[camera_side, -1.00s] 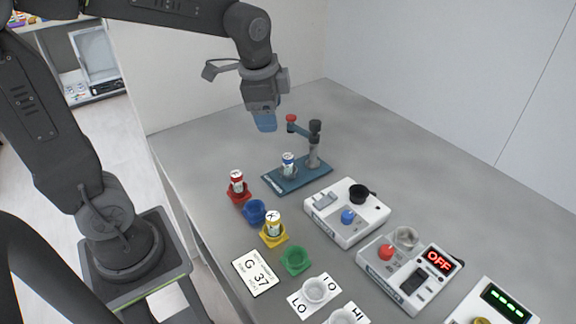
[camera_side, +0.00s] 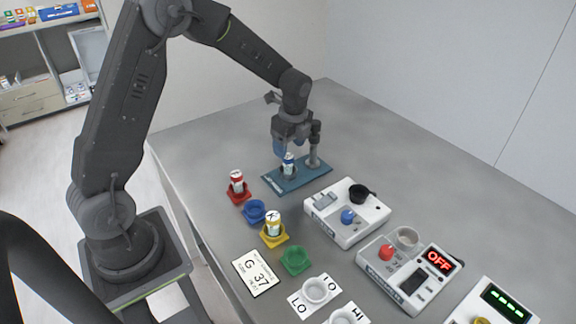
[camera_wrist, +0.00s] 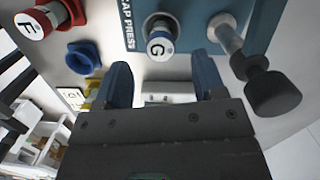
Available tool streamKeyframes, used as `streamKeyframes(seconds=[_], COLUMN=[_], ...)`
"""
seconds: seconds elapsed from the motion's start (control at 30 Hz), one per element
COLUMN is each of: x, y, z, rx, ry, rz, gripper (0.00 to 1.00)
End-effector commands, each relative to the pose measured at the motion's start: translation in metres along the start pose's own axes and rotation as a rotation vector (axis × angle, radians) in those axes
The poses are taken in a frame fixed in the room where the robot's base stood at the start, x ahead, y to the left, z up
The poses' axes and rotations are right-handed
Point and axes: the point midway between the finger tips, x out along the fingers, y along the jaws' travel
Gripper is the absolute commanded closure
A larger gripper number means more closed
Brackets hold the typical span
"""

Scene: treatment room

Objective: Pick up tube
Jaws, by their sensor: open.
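A white tube with a blue band (camera_side: 289,166) stands upright on the teal cap press (camera_side: 310,183). In the wrist view its round end is marked G (camera_wrist: 160,46), ahead of and between my fingers. My gripper (camera_side: 283,150) is open just above and around the tube's top in the side view; I cannot tell whether it touches. In the wrist view the blue fingers of my gripper (camera_wrist: 162,78) are apart with nothing between the tips. A red-banded tube (camera_side: 237,182) stands in a red holder (camera_side: 238,197), and a yellow-banded tube (camera_side: 273,222) in a yellow holder (camera_side: 275,240).
The press's post (camera_side: 313,160) rises close to the right of my gripper; its dark knob (camera_wrist: 273,92) shows in the wrist view. Empty blue (camera_side: 255,212) and green (camera_side: 295,260) holders and white devices (camera_side: 345,212) stand nearer the camera. The table behind the press is clear.

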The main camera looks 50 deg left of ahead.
Motion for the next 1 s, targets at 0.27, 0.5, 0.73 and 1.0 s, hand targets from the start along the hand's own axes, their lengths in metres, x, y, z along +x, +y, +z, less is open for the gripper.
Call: streamKeyframes(seconds=[0.27, 0.5, 0.73, 1.0], x=[0.023, 0.057, 0.066, 0.065], y=[0.001, 0.000, 0.000, 0.000], z=[0.000, -0.001, -0.001, -0.001], rx=[0.000, -0.002, -0.001, -0.001], ry=[0.000, 0.001, 0.001, 0.001], rz=[0.002, 0.002, -0.001, -0.001], gripper=[0.36, 0.36, 0.36, 0.51])
